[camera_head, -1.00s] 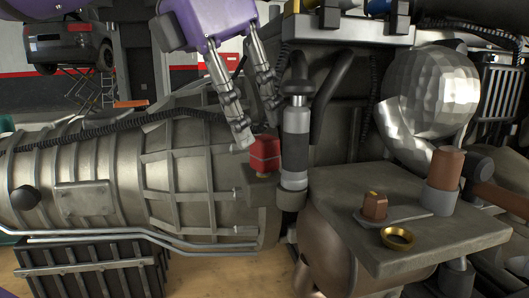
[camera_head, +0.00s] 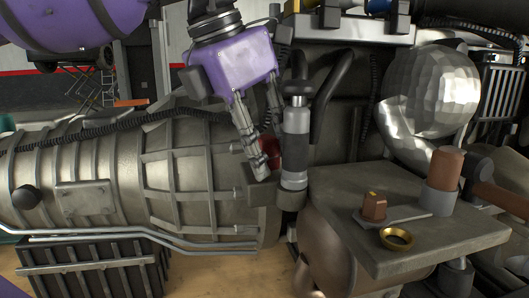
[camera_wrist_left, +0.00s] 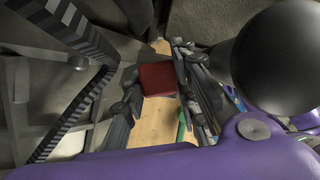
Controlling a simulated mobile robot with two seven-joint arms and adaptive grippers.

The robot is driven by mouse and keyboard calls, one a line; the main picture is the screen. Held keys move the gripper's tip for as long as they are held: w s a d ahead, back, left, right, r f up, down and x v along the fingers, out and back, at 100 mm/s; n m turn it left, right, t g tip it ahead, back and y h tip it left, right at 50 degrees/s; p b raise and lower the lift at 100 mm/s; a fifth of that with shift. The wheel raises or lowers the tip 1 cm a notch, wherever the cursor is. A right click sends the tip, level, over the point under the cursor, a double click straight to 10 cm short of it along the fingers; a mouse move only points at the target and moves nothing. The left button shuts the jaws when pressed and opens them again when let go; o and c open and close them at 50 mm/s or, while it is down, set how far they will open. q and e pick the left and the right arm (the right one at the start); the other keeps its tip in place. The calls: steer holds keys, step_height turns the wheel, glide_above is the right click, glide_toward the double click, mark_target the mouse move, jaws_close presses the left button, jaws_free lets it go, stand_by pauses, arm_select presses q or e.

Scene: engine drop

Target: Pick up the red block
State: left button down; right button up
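The red block (camera_head: 272,150) sits on a small grey ledge at the right end of the ribbed metal housing, partly hidden behind a finger. My left gripper (camera_head: 264,148) is down at the block, with its fingers on either side of it. In the left wrist view the red block (camera_wrist_left: 157,78) lies between the fingers of the left gripper (camera_wrist_left: 156,88), close to both. The fingers look open around it, and I see no clear grip. My right gripper is not in view.
A grey cylinder (camera_head: 295,140) with a dark band stands just right of the block, close to the fingers. The ribbed housing (camera_head: 175,185) fills the left. A metal plate (camera_head: 345,200) at the right carries a brown bolt (camera_head: 374,206) and a brass ring (camera_head: 397,239).

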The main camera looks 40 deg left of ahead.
arm_select(q)
steer(key=shift+r, duration=0.15)
steer(key=shift+a+r, duration=0.15)
steer(key=shift+a, duration=0.05)
step_height(320, 180, up, 11)
steer(key=s+a+b, duration=0.1)
steer(key=s+a, duration=0.1)
steer(key=a, duration=1.7)
steer(key=shift+a+b, duration=0.25)
steer(key=shift+b, duration=0.1)
steer(key=shift+s, duration=0.15)
